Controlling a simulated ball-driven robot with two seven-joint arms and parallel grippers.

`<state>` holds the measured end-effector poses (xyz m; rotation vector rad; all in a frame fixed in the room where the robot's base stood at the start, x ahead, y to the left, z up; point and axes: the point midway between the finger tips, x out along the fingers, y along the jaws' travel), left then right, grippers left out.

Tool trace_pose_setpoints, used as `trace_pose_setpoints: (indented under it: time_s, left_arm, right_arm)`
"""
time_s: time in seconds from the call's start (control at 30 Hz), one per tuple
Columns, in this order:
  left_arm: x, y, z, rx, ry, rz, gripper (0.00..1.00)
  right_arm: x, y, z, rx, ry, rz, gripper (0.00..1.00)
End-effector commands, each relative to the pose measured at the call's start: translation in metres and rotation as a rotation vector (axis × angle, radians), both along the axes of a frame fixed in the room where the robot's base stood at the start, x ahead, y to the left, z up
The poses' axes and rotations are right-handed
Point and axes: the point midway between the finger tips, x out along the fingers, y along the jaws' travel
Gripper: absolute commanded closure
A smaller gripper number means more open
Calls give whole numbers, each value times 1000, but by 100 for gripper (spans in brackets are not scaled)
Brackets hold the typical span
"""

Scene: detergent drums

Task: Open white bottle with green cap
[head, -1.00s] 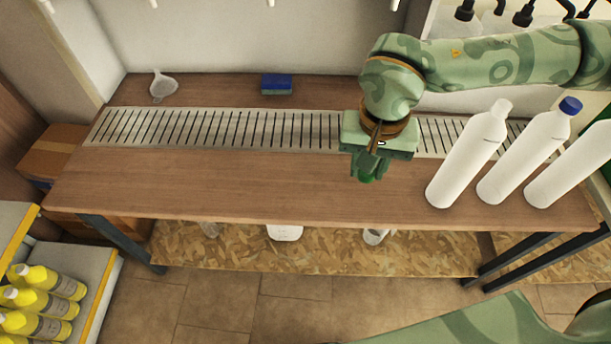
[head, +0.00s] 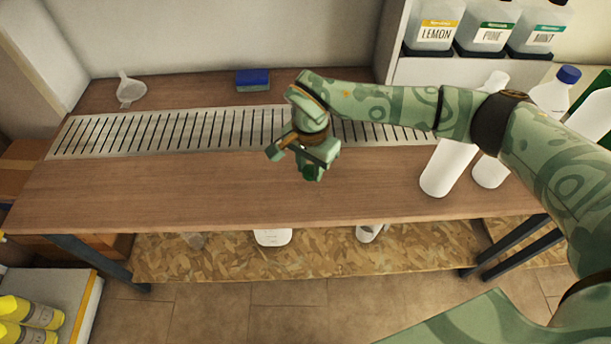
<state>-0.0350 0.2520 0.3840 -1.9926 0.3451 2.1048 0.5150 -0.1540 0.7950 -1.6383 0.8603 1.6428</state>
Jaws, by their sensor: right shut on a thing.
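A white bottle (head: 446,168) stands on the right part of the wooden table. Its top is a bare white neck, and my right arm crosses in front of its upper body. My right gripper (head: 311,174) is over the middle of the table, left of the bottles and apart from them. It is shut on a small green cap (head: 311,172), which shows only partly below the jaws. My left gripper is not in view.
A white bottle with a blue cap (head: 568,74) and another white bottle (head: 597,112) stand at the right. A slotted strip (head: 170,132), funnel (head: 130,92) and blue sponge (head: 252,79) are toward the back. Labelled jugs (head: 436,27) stand behind. The table's left front is clear.

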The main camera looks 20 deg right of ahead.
Motion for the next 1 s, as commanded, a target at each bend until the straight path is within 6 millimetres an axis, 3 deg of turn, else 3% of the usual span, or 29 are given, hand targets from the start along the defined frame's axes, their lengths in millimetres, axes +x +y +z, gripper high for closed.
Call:
trace_pose_setpoints:
  time_s: [0.17, 0.37, 0.73, 0.77, 0.8, 0.83, 1.0]
  left_arm:
    - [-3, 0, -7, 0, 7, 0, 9]
    - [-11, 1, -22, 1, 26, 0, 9]
    - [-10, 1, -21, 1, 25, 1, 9]
    - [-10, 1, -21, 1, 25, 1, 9]
    - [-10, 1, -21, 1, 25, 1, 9]
    - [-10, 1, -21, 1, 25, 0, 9]
    - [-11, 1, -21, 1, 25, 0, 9]
  right_arm:
    - [9, 2, -12, 0, 0, -1, 98]
    - [11, 3, -46, 1, 4, 0, 98]
    - [11, 2, -46, -1, -2, 1, 98]
    - [11, 2, -46, -1, -3, 1, 65]
    - [11, 2, -45, -1, -3, 0, 54]
    - [11, 2, -45, -1, -2, 0, 49]
    - [11, 2, -46, -1, -2, 1, 49]
